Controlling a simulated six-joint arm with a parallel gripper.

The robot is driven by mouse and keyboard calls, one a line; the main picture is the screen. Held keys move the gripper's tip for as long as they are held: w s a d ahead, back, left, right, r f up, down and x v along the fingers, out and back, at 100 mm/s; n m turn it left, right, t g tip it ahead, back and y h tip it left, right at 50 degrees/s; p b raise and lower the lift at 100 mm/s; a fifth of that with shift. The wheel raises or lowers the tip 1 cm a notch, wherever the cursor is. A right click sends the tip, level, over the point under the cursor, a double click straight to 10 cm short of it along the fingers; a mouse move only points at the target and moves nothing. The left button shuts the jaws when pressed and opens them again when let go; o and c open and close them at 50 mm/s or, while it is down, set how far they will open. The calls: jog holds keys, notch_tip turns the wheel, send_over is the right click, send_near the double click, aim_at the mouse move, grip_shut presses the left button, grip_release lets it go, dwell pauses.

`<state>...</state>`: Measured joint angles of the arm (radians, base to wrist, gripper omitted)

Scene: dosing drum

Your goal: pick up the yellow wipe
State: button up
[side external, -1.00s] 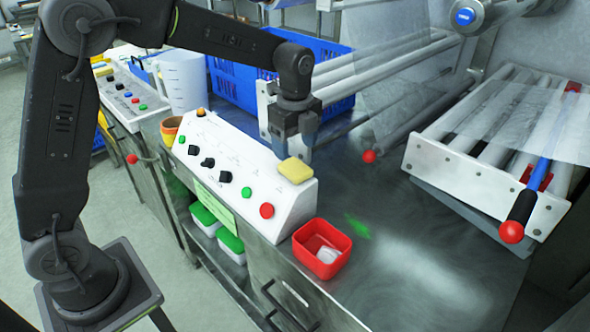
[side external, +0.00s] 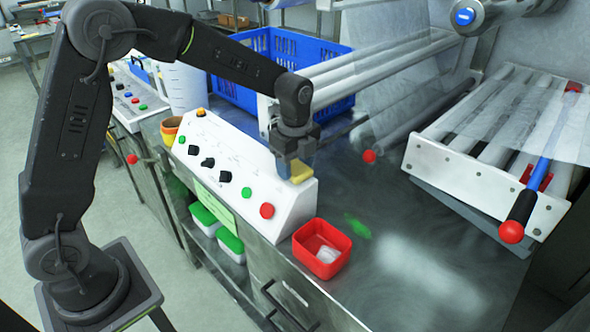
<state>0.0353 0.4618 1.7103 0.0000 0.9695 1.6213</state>
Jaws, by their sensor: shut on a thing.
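The yellow wipe (side external: 300,172) is a small flat pad on the right end of the white sloped control panel (side external: 245,175). My gripper (side external: 293,172) points down at it, and its jaws are shut on it. The jaws hide the left part of the wipe. The wipe appears to be at the panel's top surface; I cannot tell whether it is lifted clear.
A red bin (side external: 322,250) with something pale inside stands on the steel table right of the panel. A blue crate (side external: 275,75) and a clear measuring jug (side external: 186,88) stand behind. Rollers with a red-knobbed lever (side external: 512,231) are at the right. The table's middle is mostly clear.

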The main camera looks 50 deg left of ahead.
jog(key=shift+c, duration=0.6)
jog(key=shift+r, duration=0.1)
jog(key=shift+r, duration=0.5)
jog(key=r, duration=0.3)
jog(key=shift+s+a+r, duration=0.15)
jog(key=shift+a+r, duration=0.1)
jog(key=shift+a, duration=0.1)
jog(key=s+a+r, duration=0.4)
jog(key=a+r, duration=0.2)
jog(key=a, duration=0.4)
jog(key=shift+s+r, duration=0.15)
jog(key=shift+r, duration=0.05)
